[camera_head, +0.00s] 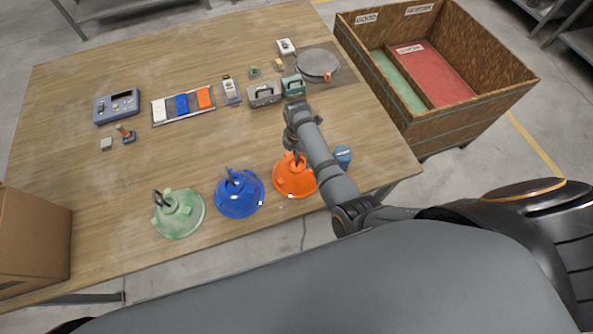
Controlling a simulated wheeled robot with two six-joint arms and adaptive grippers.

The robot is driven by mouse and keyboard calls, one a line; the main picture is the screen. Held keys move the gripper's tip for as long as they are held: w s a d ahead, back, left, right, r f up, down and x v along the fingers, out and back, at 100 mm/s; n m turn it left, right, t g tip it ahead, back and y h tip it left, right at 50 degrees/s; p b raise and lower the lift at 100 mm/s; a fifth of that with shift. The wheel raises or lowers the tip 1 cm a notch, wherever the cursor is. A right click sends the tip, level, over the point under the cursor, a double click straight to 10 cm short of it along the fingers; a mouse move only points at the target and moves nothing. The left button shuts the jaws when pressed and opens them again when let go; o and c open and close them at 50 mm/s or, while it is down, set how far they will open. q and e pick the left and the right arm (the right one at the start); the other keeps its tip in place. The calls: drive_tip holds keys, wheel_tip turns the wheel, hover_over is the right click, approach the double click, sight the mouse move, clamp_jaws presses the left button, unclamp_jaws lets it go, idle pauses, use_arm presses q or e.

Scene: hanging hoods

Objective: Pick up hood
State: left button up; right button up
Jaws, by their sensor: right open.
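Three hoods stand in a row near the table's front edge: a pale green hood (178,213), a blue hood (239,193) and an orange hood (294,176). Each is dome-shaped with a hook or handle on top. My right arm reaches in over the table, and my right gripper (297,156) is at the top of the orange hood, by its hook. The gripper is open; the arm hides part of it and of the hood's right side. I cannot tell whether the fingers touch the hook. My left gripper is not in view.
A wooden crate (440,122) with green and red compartments stands right of the table (75,165). A cardboard box (30,240) is at the left. A blue item (343,155) sits right of my arm. Several tools, blocks and a round plate (318,63) lie farther back.

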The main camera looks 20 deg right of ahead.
sight(297, 164)
drive_tip(key=shift+w+f+b, duration=0.2)
drive_tip(key=shift+f+b, duration=0.05)
drive_tip(key=shift+f, duration=1.1)
drive_tip(key=shift+w+f+b, duration=0.2)
drive_tip(key=shift+f, duration=1.15)
drive_tip(key=shift+r, duration=0.1)
drive_tip(key=shift+c, duration=0.4)
drive_tip(key=shift+s, duration=0.2)
drive_tip(key=c, duration=1.2)
clamp_jaws()
drive_tip(key=shift+s, duration=0.1)
